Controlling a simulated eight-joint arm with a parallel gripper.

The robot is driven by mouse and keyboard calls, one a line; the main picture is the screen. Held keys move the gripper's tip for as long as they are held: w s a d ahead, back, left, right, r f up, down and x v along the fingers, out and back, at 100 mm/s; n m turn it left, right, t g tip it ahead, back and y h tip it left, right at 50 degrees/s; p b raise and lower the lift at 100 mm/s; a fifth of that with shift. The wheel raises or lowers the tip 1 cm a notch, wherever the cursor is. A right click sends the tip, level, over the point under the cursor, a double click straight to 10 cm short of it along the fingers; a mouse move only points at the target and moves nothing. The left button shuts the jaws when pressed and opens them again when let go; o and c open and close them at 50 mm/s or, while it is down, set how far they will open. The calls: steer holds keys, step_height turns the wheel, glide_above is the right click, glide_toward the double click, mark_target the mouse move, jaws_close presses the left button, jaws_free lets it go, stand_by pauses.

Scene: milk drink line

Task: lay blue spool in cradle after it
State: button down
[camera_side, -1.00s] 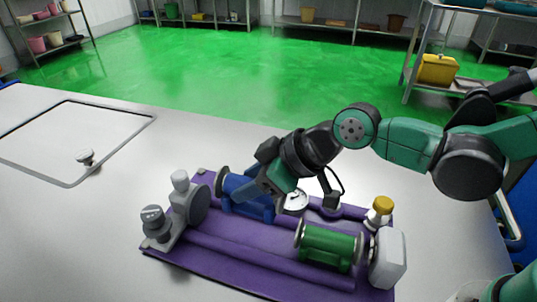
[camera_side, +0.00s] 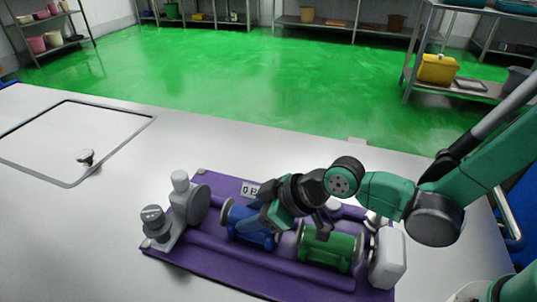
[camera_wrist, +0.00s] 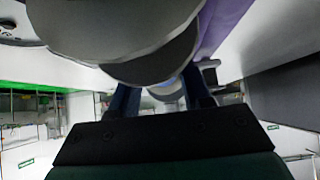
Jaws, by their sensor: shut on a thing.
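The blue spool (camera_side: 246,229) has grey end flanges and lies on its side, left of the green spool (camera_side: 328,246). My gripper (camera_side: 262,218) is shut on it from above and behind. The purple cradle (camera_side: 222,258) is a long tray with raised rails. The blue spool is low over its middle rails, in line with the green spool; whether it rests on them or hangs just above I cannot tell. In the wrist view a large grey rounded flange fills the top, and my gripper's dark fingers (camera_wrist: 163,90) show below it, partly hidden.
A grey fitting (camera_side: 186,205) stands at the cradle's left end and a white block (camera_side: 388,258) at its right end. A small printed label (camera_side: 250,188) lies at the back edge.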

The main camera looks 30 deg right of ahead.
steer(key=shift+f, duration=0.15)
steer(key=shift+c, duration=1.9)
jaws_free()
steer(key=shift+s+d+r, duration=0.1)
steer(key=shift+r, duration=0.3)
steer(key=shift+v, duration=5.75)
steer(key=d+m+h, duration=0.6)
steer(key=d+m, duration=0.3)
steer(key=d, duration=0.6)
steer(key=shift+w+d+r+t, duration=0.15)
steer(key=shift+w+r+t, duration=0.2)
steer(key=shift+w, duration=0.15)
